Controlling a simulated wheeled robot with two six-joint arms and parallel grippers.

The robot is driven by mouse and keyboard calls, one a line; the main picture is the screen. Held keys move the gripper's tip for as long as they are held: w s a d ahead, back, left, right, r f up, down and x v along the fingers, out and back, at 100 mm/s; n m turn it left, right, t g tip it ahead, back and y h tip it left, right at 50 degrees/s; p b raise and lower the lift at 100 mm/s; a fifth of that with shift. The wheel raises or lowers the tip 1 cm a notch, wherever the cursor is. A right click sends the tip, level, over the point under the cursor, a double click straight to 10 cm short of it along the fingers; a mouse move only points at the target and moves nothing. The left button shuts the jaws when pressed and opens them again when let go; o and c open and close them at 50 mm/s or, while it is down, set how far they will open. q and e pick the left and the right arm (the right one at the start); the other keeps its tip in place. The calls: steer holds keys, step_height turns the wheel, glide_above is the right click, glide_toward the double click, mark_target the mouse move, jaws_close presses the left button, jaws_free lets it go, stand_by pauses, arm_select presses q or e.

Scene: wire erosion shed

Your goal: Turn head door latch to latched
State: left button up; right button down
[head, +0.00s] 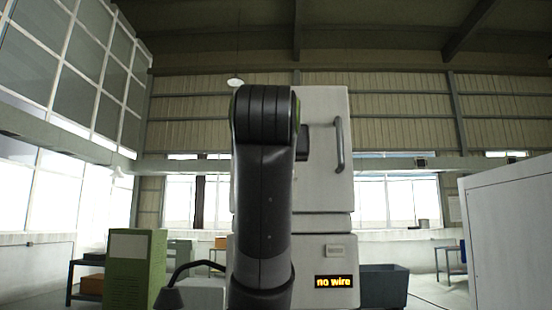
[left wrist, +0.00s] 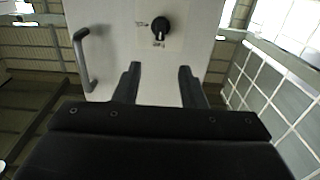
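The head door latch (left wrist: 159,27) is a round black knob on the white machine door (left wrist: 118,40), near the top of the left wrist view. Small dark marks sit to its left and just below it. I cannot tell which mark the knob points to. My left gripper (left wrist: 158,70) is open and empty, its two fingers apart and short of the knob in the picture. In the head view my own dark arm covers the left part of the white machine (head: 318,190) and hides the knob. My right gripper is in neither view.
A grey bar handle (head: 339,145) is on the door; it also shows in the left wrist view (left wrist: 84,60). A lit display (head: 333,281) reads "no wire". A green cabinet (head: 136,268) stands left, a dark bin (head: 384,286) and white cabinet (head: 510,235) right.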

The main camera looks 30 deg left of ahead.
arm_select(q)
steer(key=p+x, duration=1.1)
steer(key=x, duration=0.2)
steer(key=shift+w, duration=0.25)
steer(key=c, duration=0.7)
